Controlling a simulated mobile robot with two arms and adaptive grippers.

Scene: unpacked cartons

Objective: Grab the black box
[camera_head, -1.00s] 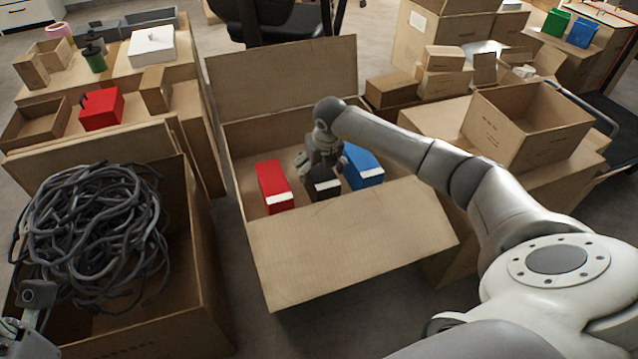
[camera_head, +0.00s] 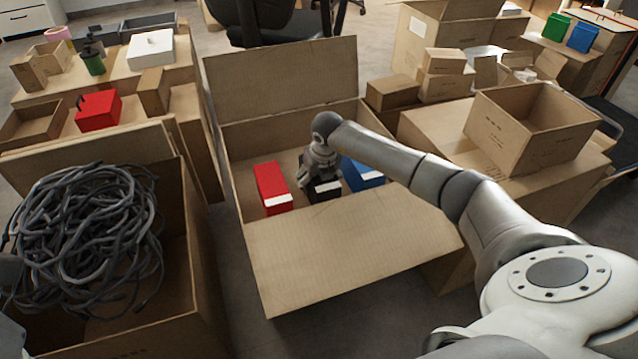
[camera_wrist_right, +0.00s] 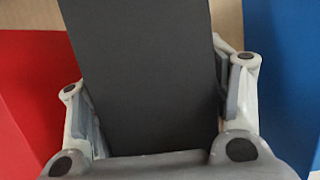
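The black box (camera_head: 326,193) stands in the large open carton (camera_head: 240,192), between a red box (camera_head: 271,186) and a blue box (camera_head: 361,172). My right gripper (camera_head: 322,180) is down at the black box and hides much of it in the head view. In the right wrist view the black box (camera_wrist_right: 150,75) fills the space between the two fingers (camera_wrist_right: 160,85). The fingers flank it closely; whether both pads press on it cannot be told. Only a sliver of my left arm shows at the left edge, and its gripper is out of view.
The carton's front flap (camera_head: 350,250) folds outward and its back flap (camera_head: 283,85) stands up. A carton of tangled dark cables (camera_head: 85,235) is at left. An empty open carton (camera_head: 530,125) stands on a box at right.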

